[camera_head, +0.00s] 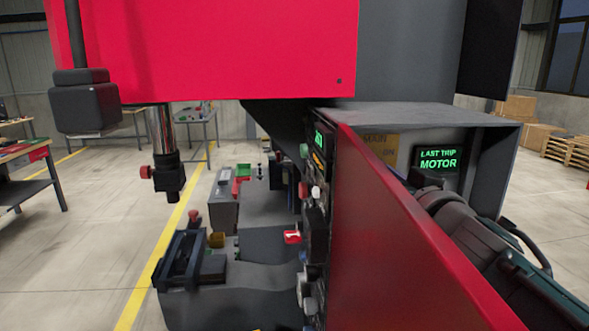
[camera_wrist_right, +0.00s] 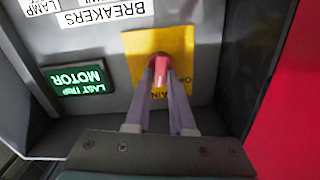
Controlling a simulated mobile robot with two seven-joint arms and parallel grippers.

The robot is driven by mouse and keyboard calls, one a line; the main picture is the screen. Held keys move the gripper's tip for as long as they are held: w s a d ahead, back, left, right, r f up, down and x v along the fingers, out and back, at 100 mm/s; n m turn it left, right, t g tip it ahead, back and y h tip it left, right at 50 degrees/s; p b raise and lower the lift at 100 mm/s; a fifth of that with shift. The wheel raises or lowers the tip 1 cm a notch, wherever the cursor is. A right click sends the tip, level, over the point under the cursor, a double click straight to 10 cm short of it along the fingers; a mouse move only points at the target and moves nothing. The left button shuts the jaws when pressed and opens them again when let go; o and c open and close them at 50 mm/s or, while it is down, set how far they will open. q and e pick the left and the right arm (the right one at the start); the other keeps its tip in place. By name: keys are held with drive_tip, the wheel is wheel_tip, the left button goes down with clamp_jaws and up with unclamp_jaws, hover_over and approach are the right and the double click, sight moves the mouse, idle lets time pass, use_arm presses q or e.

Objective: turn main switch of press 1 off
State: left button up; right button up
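The main switch is a red handle (camera_wrist_right: 161,66) on a yellow plate (camera_wrist_right: 182,48) inside the open cabinet. The handle points roughly along the fingers in that view. In the head view, the yellow plate (camera_head: 381,146) shows in part; the red handle and right fingertips are hidden behind the red door. My left gripper is out of view.
The open red cabinet door (camera_head: 395,240) stands between the head camera and the cabinet inside. A green-lit "LAST TRIP MOTOR" display (camera_head: 438,159) sits beside the plate. The press's red housing (camera_head: 210,45) hangs above left. The grey cabinet wall (camera_head: 490,170) bounds the right side.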

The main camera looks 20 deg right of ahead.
clamp_jaws()
drive_tip(key=shift+n, duration=0.3)
drive_tip(key=n, duration=0.3)
drive_tip(key=n+b, duration=0.1)
drive_tip(key=n, duration=0.3)
drive_tip(key=n+b, duration=0.1)
drive_tip(key=n, duration=0.2)
drive_tip(key=shift+a+f+n, duration=0.1)
drive_tip(key=shift+a+n, duration=0.2)
drive_tip(key=shift+a, duration=0.05)
drive_tip(key=shift+b, duration=0.3)
idle(0.3)
drive_tip(key=shift+o, duration=2.4)
unclamp_jaws()
